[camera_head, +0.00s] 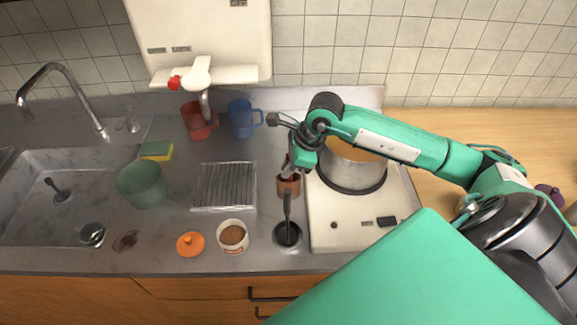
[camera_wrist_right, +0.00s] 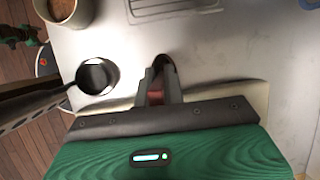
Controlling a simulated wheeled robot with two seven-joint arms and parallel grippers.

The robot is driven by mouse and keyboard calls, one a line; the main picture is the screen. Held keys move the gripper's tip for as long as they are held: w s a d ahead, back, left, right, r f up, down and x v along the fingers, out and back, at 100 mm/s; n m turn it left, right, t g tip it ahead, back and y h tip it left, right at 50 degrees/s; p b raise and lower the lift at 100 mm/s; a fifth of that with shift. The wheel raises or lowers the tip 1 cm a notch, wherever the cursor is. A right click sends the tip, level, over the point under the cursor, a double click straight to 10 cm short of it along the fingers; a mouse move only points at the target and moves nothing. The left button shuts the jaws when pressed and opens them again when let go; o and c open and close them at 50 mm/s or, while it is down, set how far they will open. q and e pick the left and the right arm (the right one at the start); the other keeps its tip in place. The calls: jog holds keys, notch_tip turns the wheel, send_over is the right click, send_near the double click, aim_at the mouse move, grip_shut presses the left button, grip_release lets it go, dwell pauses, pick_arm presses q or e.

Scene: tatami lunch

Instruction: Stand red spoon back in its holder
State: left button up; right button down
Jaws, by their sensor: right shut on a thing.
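My right gripper (camera_head: 293,168) reaches down beside the stove, over a reddish-brown cup-like thing (camera_head: 288,187). It is shut on a narrow reddish piece (camera_wrist_right: 155,94) seen between its fingers in the right wrist view, which I take to be the red spoon. Most of the spoon is hidden by the fingers. I cannot tell whether the cup-like thing is the holder, or whether the spoon is inside it. A dark round container (camera_head: 287,236) stands in front with a black-handled utensil (camera_head: 287,207) upright in it. My left gripper is not in view.
A pot (camera_head: 352,170) stands on the white stove (camera_head: 325,220) right of the gripper. A tub of brown contents (camera_head: 233,246), an orange lid (camera_head: 190,245), a drying rack (camera_head: 223,187), red mug (camera_head: 199,122), blue mug (camera_head: 241,120) and green bowl (camera_head: 140,187) stand left.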

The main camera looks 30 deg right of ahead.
jog(key=shift+f, duration=0.15)
jog(key=c, duration=0.9)
grip_release()
jog(key=shift+o, duration=0.2)
jog(key=shift+r+p, duration=1.35)
jog(key=shift+r, duration=2.2)
